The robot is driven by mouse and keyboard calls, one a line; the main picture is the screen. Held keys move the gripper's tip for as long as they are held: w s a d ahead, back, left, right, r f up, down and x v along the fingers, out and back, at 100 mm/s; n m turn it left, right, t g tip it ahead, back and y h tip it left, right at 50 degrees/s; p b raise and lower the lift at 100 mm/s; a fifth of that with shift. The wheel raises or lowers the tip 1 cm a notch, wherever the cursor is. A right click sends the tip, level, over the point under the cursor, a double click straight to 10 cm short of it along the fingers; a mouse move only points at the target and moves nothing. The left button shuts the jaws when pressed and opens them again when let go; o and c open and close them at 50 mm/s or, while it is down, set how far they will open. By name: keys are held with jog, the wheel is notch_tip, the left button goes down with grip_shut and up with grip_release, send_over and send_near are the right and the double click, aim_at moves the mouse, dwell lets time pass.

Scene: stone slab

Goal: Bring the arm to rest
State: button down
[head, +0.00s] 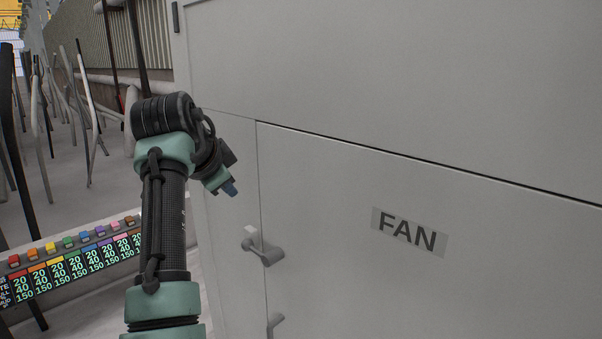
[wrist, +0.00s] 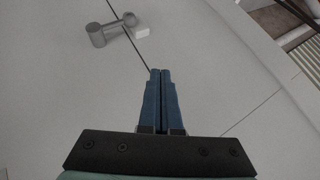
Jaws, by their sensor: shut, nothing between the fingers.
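My gripper (head: 231,190) is at the end of my raised, bent arm, in front of the grey cabinet (head: 400,80). In the wrist view its two blue fingers (wrist: 160,73) are together, with nothing between them. The cabinet door, labelled FAN (head: 408,231), has a grey lever handle (head: 265,250) near its left edge. The handle also shows in the wrist view (wrist: 97,35), beyond the fingertips and to the left. The gripper is above and left of the handle in the head view and apart from it.
A second handle (head: 275,322) is lower on the cabinet. A panel with coloured blocks and numbers (head: 75,262) is at the lower left. Several thin bent poles (head: 88,90) stand on the floor behind it. The cabinet fills the right side.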

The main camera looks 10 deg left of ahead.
jog(key=d+r+n+t, duration=0.1)
jog(key=d+r+t, duration=0.1)
jog(key=d+r, duration=0.1)
jog(key=d+r+n+t, duration=0.1)
jog(key=d+r+t, duration=0.2)
jog(key=d, duration=0.1)
jog(key=shift+d+r+n+t+y+b, duration=0.2)
jog(key=shift+r+n+t+y+b, duration=0.1)
jog(key=shift+r+n, duration=0.1)
jog(key=s+d+r+n+t, duration=0.2)
jog(key=s+d+r+t, duration=0.2)
jog(key=s, duration=0.5)
jog(key=s+d+r+n+t, duration=0.2)
jog(key=s+d+r+t, duration=0.2)
jog(key=s, duration=0.6)
jog(key=s+d+r+n+t+b, duration=0.1)
jog(key=s+d+r+t, duration=0.3)
jog(key=s+r, duration=0.4)
jog(key=shift+s+d+n+h, duration=0.15)
jog(key=shift+s+n+h, duration=0.25)
jog(key=shift+s+n, duration=0.35)
